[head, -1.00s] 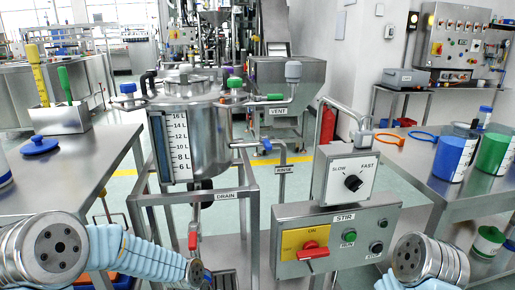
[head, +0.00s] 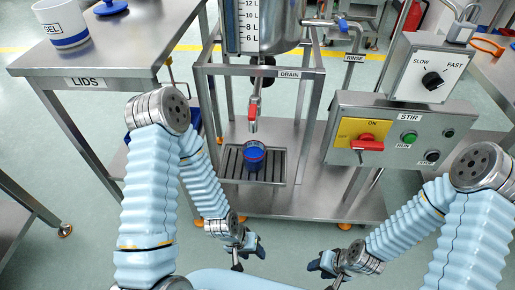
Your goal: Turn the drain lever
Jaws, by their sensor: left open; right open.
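The drain lever (head: 253,109) is a red handle hanging down under the steel tank (head: 264,38), beside the DRAIN label (head: 290,75). My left gripper (head: 240,262) is open and empty, low in front of the frame, well below the lever in the picture. My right gripper (head: 325,275) is open and empty, low and to the right of the left one. Neither gripper touches anything. The tank's top is out of view.
A STIR control box (head: 392,130) with a red switch stands at right, under a SLOW/FAST dial box (head: 432,68). A LIDS table (head: 120,55) with a GEL container (head: 62,24) is at left. The frame's posts (head: 209,115) flank the lever. The floor in front is clear.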

